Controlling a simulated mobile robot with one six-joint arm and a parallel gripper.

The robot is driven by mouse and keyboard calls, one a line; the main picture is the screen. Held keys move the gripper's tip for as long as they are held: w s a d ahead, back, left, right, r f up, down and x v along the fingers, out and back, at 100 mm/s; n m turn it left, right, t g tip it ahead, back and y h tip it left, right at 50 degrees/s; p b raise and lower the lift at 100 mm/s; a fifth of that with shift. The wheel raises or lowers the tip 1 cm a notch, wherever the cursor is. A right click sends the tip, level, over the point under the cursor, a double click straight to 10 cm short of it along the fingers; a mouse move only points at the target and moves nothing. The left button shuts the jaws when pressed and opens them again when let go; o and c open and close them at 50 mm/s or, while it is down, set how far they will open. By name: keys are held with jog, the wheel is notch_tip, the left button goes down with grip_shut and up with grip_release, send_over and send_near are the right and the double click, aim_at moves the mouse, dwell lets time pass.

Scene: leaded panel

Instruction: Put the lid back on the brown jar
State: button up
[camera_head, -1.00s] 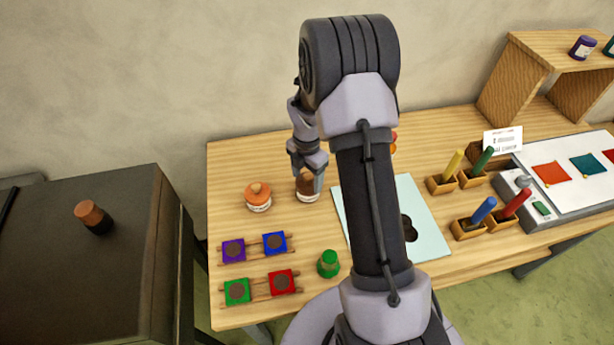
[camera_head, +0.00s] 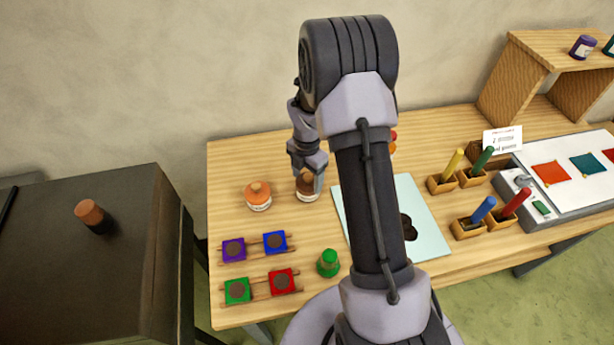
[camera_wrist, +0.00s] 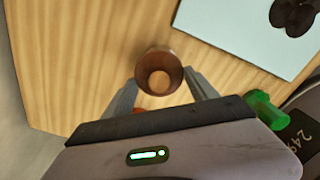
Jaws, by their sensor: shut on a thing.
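The brown jar (camera_head: 307,195), with a pale label band, stands on the wooden table right of the orange-lidded jar. My gripper (camera_head: 307,178) is directly over it, pointing down. Its fingers are shut on the brown lid (camera_head: 306,184) at the top of the jar. In the wrist view the round brown lid (camera_wrist: 158,72), with a lighter disc in its middle, sits between the fingertips (camera_wrist: 160,85). I cannot tell whether the lid is fully seated or slightly above the rim.
The orange-lidded jar (camera_head: 258,195) is close on the left. Colored blocks (camera_head: 274,242) on racks and a green piece (camera_head: 328,263) stand in front. A pale sheet (camera_head: 428,220) lies right.

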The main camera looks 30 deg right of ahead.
jog(key=o, duration=1.6)
notch_tip(320, 180, up, 7)
jog(key=p, duration=0.5)
jog(key=shift+p, duration=0.4)
grip_shut()
